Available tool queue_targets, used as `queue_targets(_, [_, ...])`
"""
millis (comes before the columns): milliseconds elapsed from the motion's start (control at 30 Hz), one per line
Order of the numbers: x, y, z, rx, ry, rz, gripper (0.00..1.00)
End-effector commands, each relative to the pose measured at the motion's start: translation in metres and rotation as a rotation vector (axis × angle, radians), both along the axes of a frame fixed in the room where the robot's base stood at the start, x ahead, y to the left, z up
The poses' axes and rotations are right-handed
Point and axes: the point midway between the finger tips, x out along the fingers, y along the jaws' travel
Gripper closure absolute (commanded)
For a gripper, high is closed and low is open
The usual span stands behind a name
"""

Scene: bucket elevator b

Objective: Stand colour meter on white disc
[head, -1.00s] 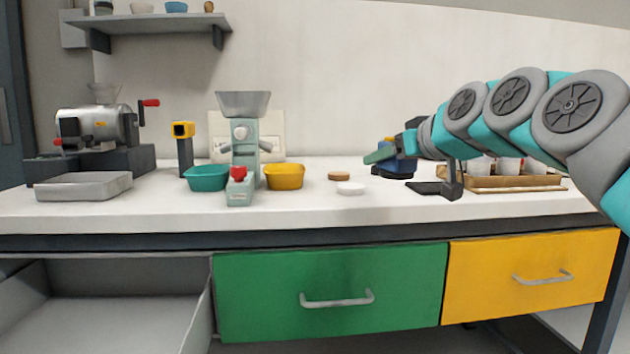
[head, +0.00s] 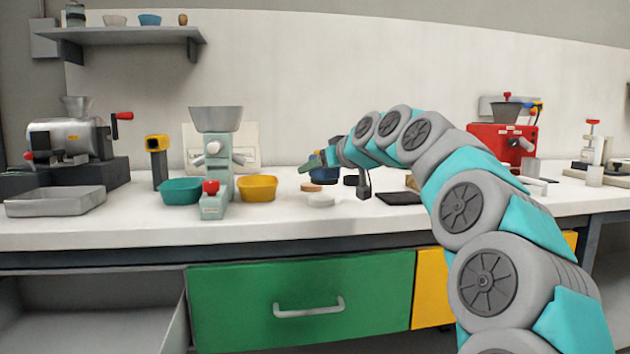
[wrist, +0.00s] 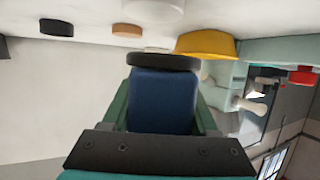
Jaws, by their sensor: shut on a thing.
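My gripper (head: 315,162) has green fingers and is shut on a dark blue block with a black, disc-like end, which I take as the colour meter (wrist: 163,98). In the head view the colour meter (head: 322,173) shows behind the discs, apart from the white disc (head: 320,200). The white disc lies flat on the counter with nothing on it. It also shows at the top edge of the wrist view (wrist: 155,4). Whether the meter's end touches the counter is unclear.
A tan disc (head: 311,187) and a black disc (wrist: 57,27) lie near the white one. Left stand a yellow bowl (head: 258,188), a teal bowl (head: 181,191) and a green mill (head: 215,160). A black plate (head: 400,198) lies to the right. The front counter strip is clear.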

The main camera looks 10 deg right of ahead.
Motion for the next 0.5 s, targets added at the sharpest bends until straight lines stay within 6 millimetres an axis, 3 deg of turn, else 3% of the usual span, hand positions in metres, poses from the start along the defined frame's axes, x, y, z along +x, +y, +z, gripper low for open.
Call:
queue_targets(200, [0.023, -0.001, -0.001, 0.001, -0.002, -0.001, 1.00])
queue_targets(500, [0.031, -0.001, -0.002, 0.001, -0.002, -0.001, 1.00])
